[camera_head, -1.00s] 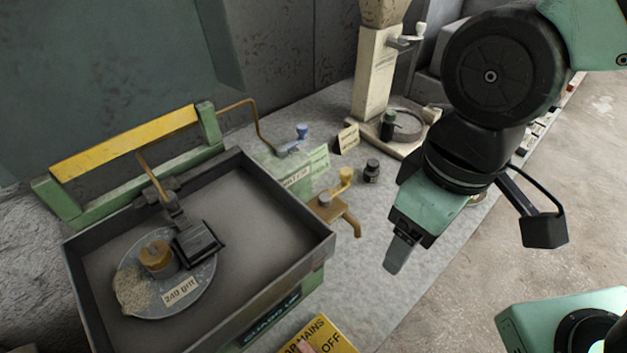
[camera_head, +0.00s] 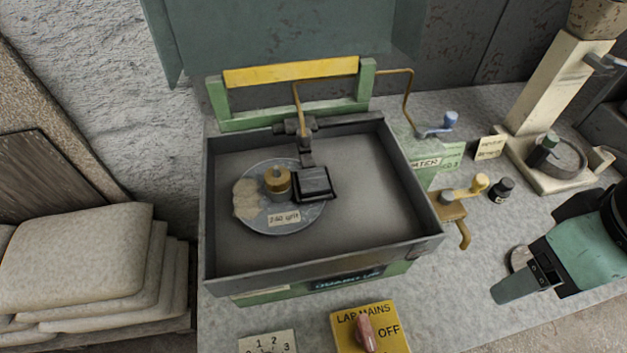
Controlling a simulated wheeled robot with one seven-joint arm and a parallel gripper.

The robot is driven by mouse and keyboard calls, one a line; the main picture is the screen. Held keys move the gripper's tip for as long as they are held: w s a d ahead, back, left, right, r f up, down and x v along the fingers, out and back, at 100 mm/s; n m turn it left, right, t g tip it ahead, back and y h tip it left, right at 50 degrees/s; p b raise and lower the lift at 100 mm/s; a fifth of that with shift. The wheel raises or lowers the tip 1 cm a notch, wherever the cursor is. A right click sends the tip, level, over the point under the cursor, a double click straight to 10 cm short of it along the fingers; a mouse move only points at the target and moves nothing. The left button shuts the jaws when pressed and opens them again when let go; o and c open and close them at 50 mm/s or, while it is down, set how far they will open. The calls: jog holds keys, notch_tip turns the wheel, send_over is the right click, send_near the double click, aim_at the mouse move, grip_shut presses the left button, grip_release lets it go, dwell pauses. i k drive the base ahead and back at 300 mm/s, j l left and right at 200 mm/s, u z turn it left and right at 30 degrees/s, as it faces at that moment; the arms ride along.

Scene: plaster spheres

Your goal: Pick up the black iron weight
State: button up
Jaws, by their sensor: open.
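A small black knobbed piece (camera_head: 501,190), which looks like the black iron weight, stands upright on the grey bench right of the yellow-handled tap. My gripper (camera_head: 513,287) is at the right edge, in front of and below it in the picture, and apart from it. The gripper is open and seen from the side, so one finger hides the other. Nothing shows between the fingers. A black block (camera_head: 313,184) also sits on the round grey plate in the tray, beside a brass cylinder (camera_head: 277,181).
The deep grey tray (camera_head: 222,240) of the lapping machine fills the middle. The brass tap (camera_head: 460,225) and blue-handled valve (camera_head: 440,126) stick out near the weight. A cream stand (camera_head: 545,100) is behind right. Cement-like sacks (camera_head: 75,260) lie left.

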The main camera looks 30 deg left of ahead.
aim_at(500, 192)
jog(key=i+l+u, duration=0.15)
jog(key=l+u, duration=1.05)
jog(key=i+l, duration=0.05)
